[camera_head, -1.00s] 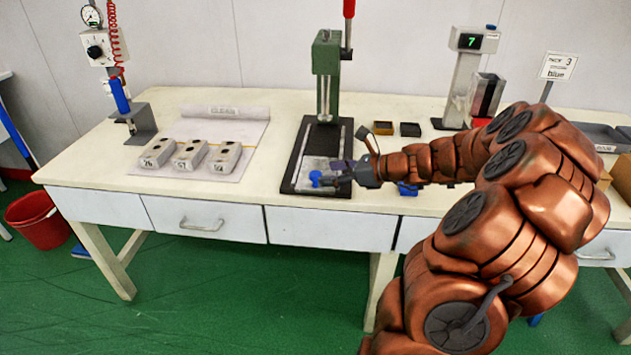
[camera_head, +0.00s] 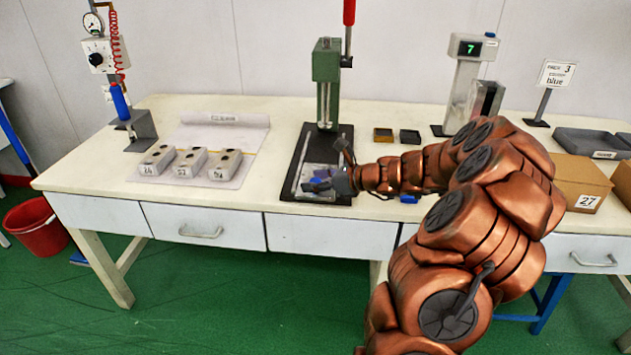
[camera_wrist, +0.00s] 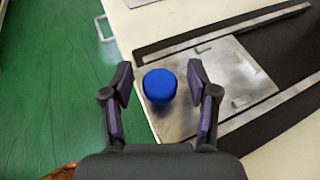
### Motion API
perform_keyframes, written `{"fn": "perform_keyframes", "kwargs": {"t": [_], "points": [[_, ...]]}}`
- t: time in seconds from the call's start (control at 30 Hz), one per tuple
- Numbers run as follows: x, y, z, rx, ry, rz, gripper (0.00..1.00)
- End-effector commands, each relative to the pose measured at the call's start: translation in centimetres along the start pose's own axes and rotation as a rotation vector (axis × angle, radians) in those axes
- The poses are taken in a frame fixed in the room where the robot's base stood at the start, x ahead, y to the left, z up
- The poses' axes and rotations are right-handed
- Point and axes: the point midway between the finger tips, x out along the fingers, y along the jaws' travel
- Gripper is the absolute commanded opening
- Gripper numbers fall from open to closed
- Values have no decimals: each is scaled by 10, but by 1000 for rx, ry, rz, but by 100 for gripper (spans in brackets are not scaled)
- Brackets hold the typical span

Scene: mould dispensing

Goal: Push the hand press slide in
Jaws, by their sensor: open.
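The hand press (camera_head: 326,85) is a green column with a red-handled lever, standing on a black base (camera_head: 291,178) at the table's middle. Its grey metal slide plate (camera_head: 310,181) lies toward the front of the base; it also shows in the wrist view (camera_wrist: 232,75). A round blue knob (camera_wrist: 159,86) sits at the plate's near end. My gripper (camera_head: 322,186) is over the front of the slide. In the wrist view my gripper (camera_wrist: 160,88) is open, with one finger on each side of the knob and a gap on both sides.
Three numbered grey moulds (camera_head: 190,163) lie on a sheet at left. Two small trays (camera_head: 383,135) sit right of the press. A display stand reading 7 (camera_head: 465,80) and a cardboard box marked 27 (camera_head: 580,183) stand farther right. The table's front edge is close to the slide.

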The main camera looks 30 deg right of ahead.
Motion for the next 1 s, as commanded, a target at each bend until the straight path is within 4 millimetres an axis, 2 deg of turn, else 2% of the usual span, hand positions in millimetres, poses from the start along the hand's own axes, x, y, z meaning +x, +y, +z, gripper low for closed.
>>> {"fn": "perform_keyframes", "kwargs": {"t": [0.2,0.77,1.0], "points": [[0,0,0,0,0,0,59],[0,0,0,0,0,0,2],[0,0,0,0,0,1,0]]}}
